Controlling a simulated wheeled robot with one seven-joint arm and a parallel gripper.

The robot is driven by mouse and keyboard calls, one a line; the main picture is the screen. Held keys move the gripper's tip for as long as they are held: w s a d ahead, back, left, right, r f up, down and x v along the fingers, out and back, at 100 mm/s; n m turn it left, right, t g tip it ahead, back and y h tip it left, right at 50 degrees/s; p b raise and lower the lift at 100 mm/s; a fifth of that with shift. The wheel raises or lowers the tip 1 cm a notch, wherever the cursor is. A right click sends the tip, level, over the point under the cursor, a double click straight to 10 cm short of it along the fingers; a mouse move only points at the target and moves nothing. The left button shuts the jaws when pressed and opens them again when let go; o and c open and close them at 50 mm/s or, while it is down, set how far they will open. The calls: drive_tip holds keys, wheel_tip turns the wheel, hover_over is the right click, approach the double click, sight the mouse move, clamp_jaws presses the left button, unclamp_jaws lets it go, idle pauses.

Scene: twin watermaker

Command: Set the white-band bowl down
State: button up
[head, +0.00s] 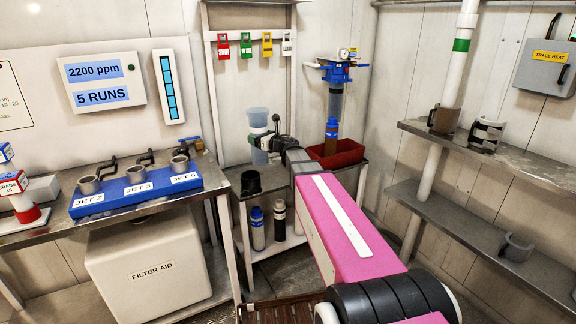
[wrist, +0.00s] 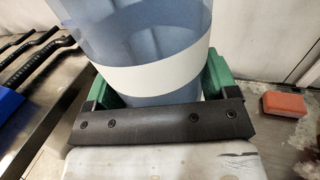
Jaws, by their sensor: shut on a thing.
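The white-band bowl (wrist: 150,75) is a translucent blue cylinder with a white band around it. It fills the top of the wrist view, between the green finger pads of my gripper (wrist: 155,90). In the head view the bowl (head: 258,117) is upright at the small bench by the back wall, with my gripper (head: 273,141) closed on it from the right. My gripper and wrist hide part of it. I cannot tell whether its base touches the bench top.
A red bin (head: 345,155) lies to the right, below a blue-headed filter housing (head: 335,72). The blue jet block (head: 137,190) is left. An orange-red block (wrist: 284,104) lies right in the wrist view.

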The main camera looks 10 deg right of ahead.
drive_tip(key=w+d+f, duration=0.5)
drive_tip(key=d+f, duration=0.5)
drive_tip(key=shift+f, duration=0.4)
drive_tip(key=shift+d+f, duration=0.1)
drive_tip(key=shift+f, duration=0.05)
drive_tip(key=o, duration=1)
drive_tip(key=shift+o, duration=0.2)
